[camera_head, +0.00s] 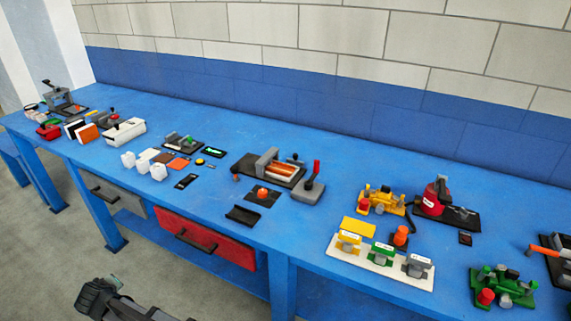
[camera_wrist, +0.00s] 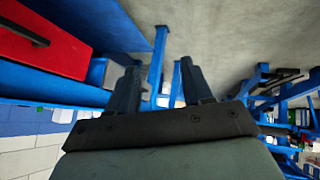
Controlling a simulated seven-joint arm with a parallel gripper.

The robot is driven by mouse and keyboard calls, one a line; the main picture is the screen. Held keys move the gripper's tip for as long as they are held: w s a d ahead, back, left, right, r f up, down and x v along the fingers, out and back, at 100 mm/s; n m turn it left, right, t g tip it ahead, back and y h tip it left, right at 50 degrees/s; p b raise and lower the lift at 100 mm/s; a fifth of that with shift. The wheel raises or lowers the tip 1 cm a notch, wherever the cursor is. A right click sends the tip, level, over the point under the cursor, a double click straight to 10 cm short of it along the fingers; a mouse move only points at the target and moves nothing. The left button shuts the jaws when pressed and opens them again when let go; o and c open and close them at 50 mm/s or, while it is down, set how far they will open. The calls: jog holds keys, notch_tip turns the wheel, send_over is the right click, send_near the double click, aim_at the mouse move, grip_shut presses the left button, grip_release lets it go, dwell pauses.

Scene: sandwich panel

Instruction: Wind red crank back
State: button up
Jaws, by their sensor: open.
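Several red parts stand on the blue bench, and I cannot tell for certain which is the red crank. A green device (camera_head: 505,284) with a red knob (camera_head: 486,297) sits at the right front. A yellow device (camera_head: 382,198) with a red cylinder (camera_head: 363,204) stands right of centre. A red housing (camera_head: 432,201) with a dark handle sits behind it on a black plate. A red-tipped lever (camera_head: 316,169) rises from a grey base. My gripper (camera_head: 100,295) is in front of the bench, low at the left, far from these. In the wrist view its fingers (camera_wrist: 160,85) are apart and empty.
A red drawer (camera_head: 207,239) and a grey drawer (camera_head: 110,197) hang under the bench (camera_head: 290,222). A white panel (camera_head: 380,274) with coloured holders lies near the front edge. Small parts crowd the left half. The wall stands behind. Floor in front is open.

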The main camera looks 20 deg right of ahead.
jog(key=a+r+t+y, duration=0.2)
jog(key=a+r, duration=0.9)
jog(key=r, duration=0.4)
jog(key=w+d+r+m+g+h, duration=0.1)
jog(key=w+d+r+m+h, duration=0.1)
jog(key=w+d, duration=1)
jog(key=w+d+r+m+g+h, duration=0.1)
jog(key=w+d+h, duration=0.2)
jog(key=w+d, duration=0.9)
jog(key=w+d+r+m+g, duration=0.2)
jog(key=d, duration=1.5)
notch_tip(320, 180, up, 9)
jog(key=m+g, duration=0.3)
jog(key=g, duration=0.3)
send_over(317, 161)
jog(key=shift+y, duration=0.4)
notch_tip(317, 161, down, 13)
jog(key=shift+f, duration=0.2)
